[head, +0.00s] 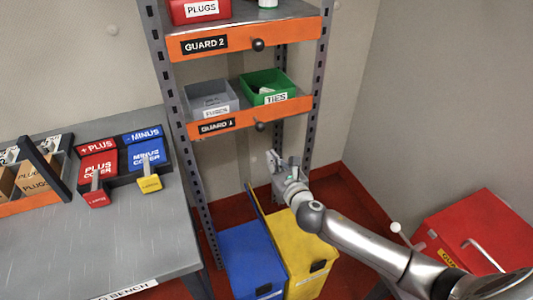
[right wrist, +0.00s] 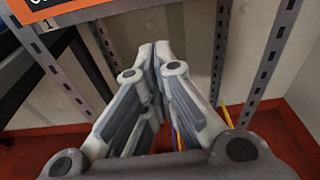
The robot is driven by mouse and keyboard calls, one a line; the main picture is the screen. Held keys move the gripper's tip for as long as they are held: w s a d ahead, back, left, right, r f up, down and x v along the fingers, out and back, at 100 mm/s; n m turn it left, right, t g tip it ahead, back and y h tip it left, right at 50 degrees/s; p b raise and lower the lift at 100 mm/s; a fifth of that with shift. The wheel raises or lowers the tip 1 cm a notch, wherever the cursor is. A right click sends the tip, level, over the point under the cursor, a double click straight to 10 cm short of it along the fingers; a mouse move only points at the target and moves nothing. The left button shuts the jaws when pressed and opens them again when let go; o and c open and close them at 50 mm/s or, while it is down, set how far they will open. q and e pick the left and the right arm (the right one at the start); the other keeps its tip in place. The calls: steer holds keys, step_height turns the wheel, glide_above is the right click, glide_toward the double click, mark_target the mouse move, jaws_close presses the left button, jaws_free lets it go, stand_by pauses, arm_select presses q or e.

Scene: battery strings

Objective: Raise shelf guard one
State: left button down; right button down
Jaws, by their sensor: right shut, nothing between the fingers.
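Shelf guard one is the orange strip labelled GUARD 1 (head: 285,113) along the front of the lower shelf, with a dark round knob (head: 260,126) on it. A corner of an orange strip (right wrist: 40,8) shows at the top left of the right wrist view. My right gripper (head: 279,160) is below the guard and its knob, apart from both. It is shut and empty; its fingers meet in the right wrist view (right wrist: 154,48). My left gripper is not in view.
A grey bin (head: 212,100) and a green TIES bin (head: 267,84) sit behind the guard. GUARD 2 (head: 225,43) is above. Blue (head: 250,255) and yellow (head: 312,245) bins stand below. A bench (head: 120,240) is at left, a red box (head: 480,235) at right.

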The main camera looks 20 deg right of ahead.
steer(key=s, duration=0.2)
steer(key=shift+s+r, duration=0.2)
steer(key=shift+s, duration=0.1)
stand_by(0.3)
